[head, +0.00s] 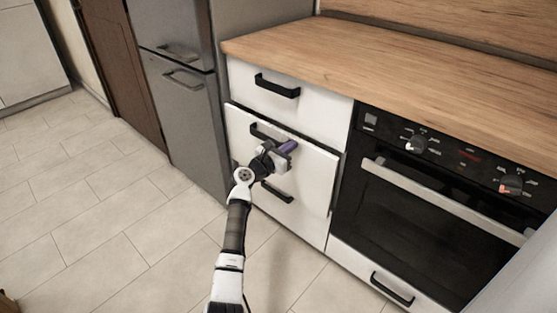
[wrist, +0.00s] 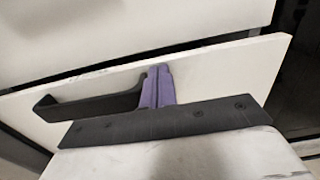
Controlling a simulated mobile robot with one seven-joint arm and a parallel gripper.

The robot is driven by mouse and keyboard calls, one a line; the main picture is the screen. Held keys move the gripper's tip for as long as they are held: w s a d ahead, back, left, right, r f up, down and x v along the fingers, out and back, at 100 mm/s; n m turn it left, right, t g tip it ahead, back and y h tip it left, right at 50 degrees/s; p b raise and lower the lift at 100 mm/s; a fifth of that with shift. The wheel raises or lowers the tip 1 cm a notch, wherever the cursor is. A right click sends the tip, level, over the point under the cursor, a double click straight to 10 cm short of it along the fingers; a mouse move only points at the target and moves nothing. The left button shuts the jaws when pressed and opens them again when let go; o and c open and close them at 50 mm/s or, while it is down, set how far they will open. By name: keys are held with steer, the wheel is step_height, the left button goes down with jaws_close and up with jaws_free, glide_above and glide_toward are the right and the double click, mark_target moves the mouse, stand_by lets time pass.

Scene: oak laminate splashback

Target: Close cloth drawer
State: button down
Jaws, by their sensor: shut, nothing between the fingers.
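The cabinet beside the oven has a white drawer front (head: 311,180) below the top drawer, standing slightly proud of the cabinet. Its top edge and a dark gap behind it show in the wrist view (wrist: 220,65). Its black handle (wrist: 95,104) is at the left there; in the head view it is partly hidden behind my gripper. My gripper (head: 288,147) has purple fingers, pressed together with nothing between them. In the wrist view the fingers (wrist: 157,87) are in front of the drawer front, beside the handle's right end. I cannot tell if they touch it.
The top drawer (head: 277,86) is flush under the wooden worktop (head: 400,70). Another black handle (head: 277,192) is lower on the cabinet. The oven (head: 420,200) stands to the right, a grey fridge (head: 185,100) to the left. The tiled floor (head: 90,200) is clear at left.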

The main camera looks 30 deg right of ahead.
mark_target(298, 139)
steer(key=b+x, duration=0.1)
steer(key=x, duration=0.3)
steer(key=shift+w+r, duration=0.1)
steer(key=shift+r, duration=0.1)
steer(key=shift+d+r, duration=0.1)
steer(key=shift+r, duration=0.05)
stand_by(0.4)
